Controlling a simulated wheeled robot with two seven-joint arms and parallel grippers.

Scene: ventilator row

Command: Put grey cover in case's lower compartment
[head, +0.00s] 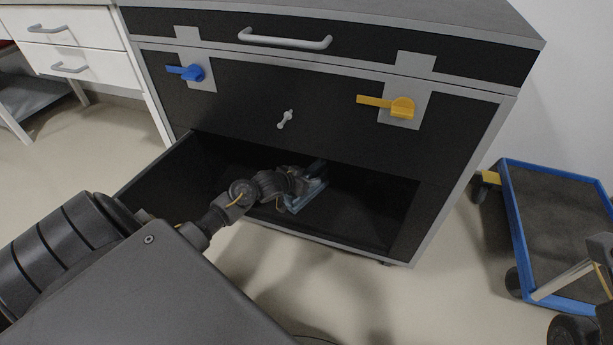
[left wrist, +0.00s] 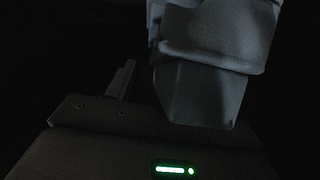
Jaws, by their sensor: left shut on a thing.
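The case (head: 250,100) is a dark cabinet with a grey frame. Its lower compartment (head: 360,215) is open at the front and deeply shaded inside. My left arm reaches into it, and my left gripper (head: 306,190) is inside the opening. The gripper is shut on a small blue-grey piece, which I take to be the grey cover (head: 308,197), near the compartment's middle. Its outline is partly hidden by the gripper and shade. The left wrist view is very dark; a pale grey blocky shape shows there, and I cannot tell whether it is the cover. My right gripper is not in view.
Above the opening are a blue lever (head: 192,72), a yellow lever (head: 402,107), a small grey knob (head: 285,119) and a drawer handle (head: 285,39). A blue-rimmed cart (head: 560,215) stands at right. White drawers (head: 85,60) stand at left. Bare floor lies in front.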

